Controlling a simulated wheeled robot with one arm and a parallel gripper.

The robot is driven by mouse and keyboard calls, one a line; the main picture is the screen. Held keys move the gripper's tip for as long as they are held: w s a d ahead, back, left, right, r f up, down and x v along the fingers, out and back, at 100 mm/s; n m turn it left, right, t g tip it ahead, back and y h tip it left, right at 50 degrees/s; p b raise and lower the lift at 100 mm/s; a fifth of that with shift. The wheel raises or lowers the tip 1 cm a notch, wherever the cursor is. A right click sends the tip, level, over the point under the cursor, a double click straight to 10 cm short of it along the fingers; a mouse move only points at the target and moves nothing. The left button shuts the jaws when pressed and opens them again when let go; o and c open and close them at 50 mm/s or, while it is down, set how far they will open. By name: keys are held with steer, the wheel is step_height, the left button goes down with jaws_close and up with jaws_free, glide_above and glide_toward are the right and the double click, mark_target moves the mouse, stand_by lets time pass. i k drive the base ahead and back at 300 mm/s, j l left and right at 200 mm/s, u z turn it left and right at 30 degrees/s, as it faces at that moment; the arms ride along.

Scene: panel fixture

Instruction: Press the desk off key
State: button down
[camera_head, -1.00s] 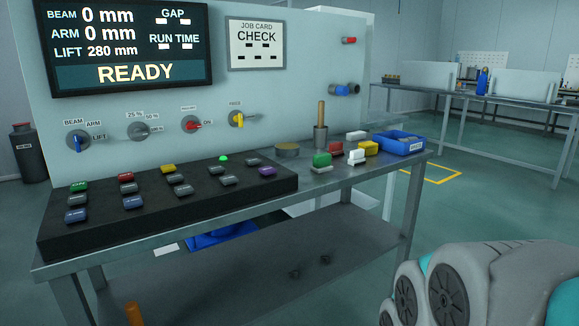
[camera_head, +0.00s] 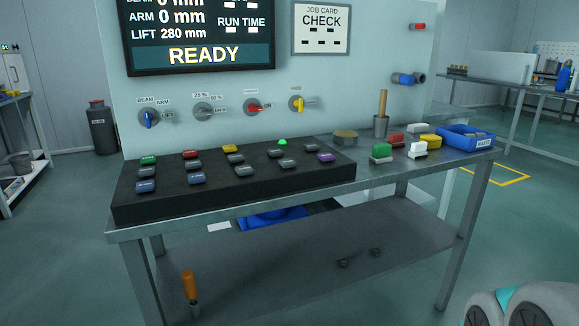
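A black key box (camera_head: 225,190) lies on the workbench, below the wall panel. It carries several coloured keys: a green key (camera_head: 148,160), a red key (camera_head: 190,154), a yellow key (camera_head: 229,148), a purple key (camera_head: 326,157), and several grey and blue-grey ones. A small green lamp (camera_head: 283,142) glows at its back edge. The labels on the keys are too small to read, so I cannot tell which one is the desk off key. The screen (camera_head: 205,55) reads READY. My gripper is out of view; only a rounded link of my arm shows at bottom right.
Rotary knobs, including a blue one (camera_head: 149,118), sit on the panel above the box. Right of the box are a cup with a wooden handle (camera_head: 381,126), coloured blocks and a blue bin (camera_head: 466,141).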

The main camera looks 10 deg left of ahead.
mark_target(190, 153)
steer(key=u, duration=1.3)
